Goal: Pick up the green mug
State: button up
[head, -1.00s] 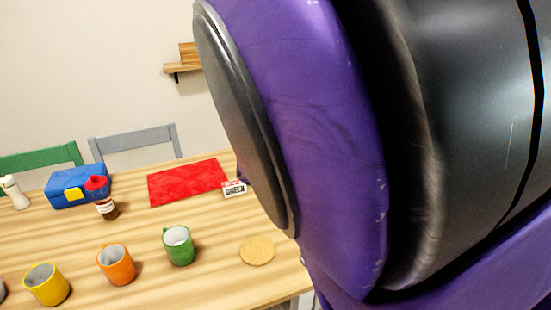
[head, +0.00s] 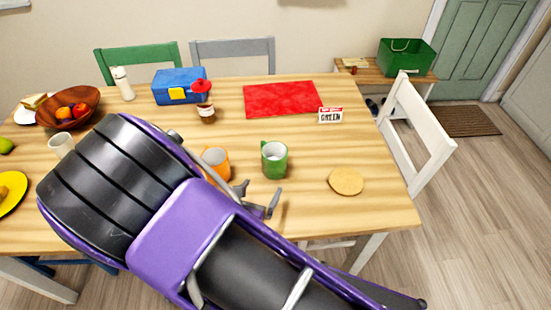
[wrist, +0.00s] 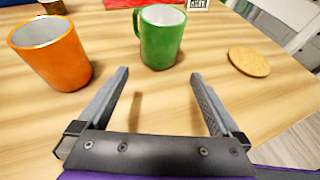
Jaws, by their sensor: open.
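The green mug (head: 274,161) stands upright on the wooden table, with its handle on the left side. It also shows at the top middle of the wrist view (wrist: 162,38). My gripper (head: 260,200) is just in front of the mug in the head view, partly hidden by my arm. In the wrist view my gripper (wrist: 158,78) is open and empty. Its two fingers point toward the mug, which lies beyond the fingertips and apart from them.
An orange mug (wrist: 52,58) stands close on the left of the green mug. A round cork coaster (head: 346,181) lies on the right.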

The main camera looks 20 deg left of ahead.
aim_at(270, 172)
jog(key=x, duration=1.2)
jog(key=shift+w+a, duration=0.15)
jog(key=shift+w, duration=0.05)
jog(key=c, duration=1.4)
jog(key=shift+r, duration=0.1)
